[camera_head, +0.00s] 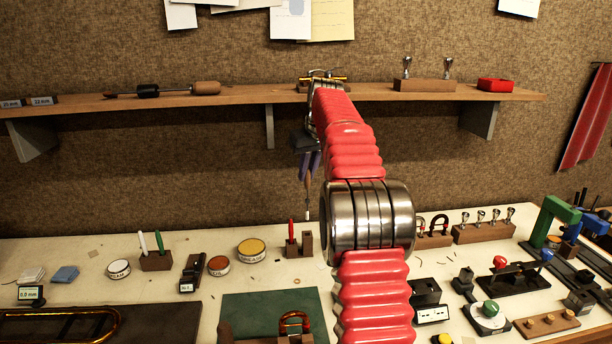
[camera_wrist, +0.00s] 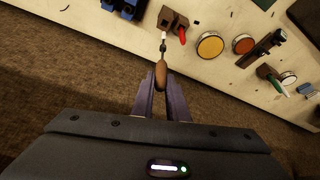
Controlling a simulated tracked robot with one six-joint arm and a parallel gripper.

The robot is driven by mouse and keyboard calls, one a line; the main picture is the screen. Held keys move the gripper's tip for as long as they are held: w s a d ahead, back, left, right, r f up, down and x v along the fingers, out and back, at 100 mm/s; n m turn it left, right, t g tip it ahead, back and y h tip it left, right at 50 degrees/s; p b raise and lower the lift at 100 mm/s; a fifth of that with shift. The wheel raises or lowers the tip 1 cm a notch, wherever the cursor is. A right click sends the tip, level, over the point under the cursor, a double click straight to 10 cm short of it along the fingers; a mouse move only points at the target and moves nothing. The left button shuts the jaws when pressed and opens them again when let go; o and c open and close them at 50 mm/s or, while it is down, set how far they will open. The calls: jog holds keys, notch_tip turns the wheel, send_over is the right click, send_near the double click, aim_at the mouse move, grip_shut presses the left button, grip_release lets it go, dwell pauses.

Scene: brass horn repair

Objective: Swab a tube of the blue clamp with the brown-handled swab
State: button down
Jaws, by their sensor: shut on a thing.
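My gripper (camera_head: 309,172) hangs below the shelf, in front of the wall. Its purple fingers also show in the wrist view (camera_wrist: 160,98), shut on the swab's handle. The brown-handled swab (camera_wrist: 161,74) points away from the gripper, with a whitish tip. In the head view the swab (camera_head: 308,192) hangs nearly upright, its tip apparently above the bench. A blue clamp-like thing (camera_head: 597,229) stands at the far right of the bench, beside a green clamp. Another blue thing (camera_wrist: 122,6) is cut off at the wrist view's top edge. I cannot make out tubes in either.
A wooden block (camera_head: 306,243) holds a red-handled swab (camera_head: 291,229). A yellow-lidded tin (camera_head: 252,249) and a red-brown tin (camera_head: 219,265) stand left of it. The shelf (camera_head: 240,93) is above. A green mat (camera_head: 250,311) lies in front. My arm hides the bench's middle.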

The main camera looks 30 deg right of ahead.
jog(key=shift+r, duration=1.55)
jog(key=shift+w+a+f, duration=0.1)
jog(key=shift+w+f, duration=0.05)
jog(key=shift+f, duration=0.8)
jog(key=shift+w+f, duration=0.1)
jog(key=shift+f, duration=0.8)
jog(key=shift+s, duration=0.1)
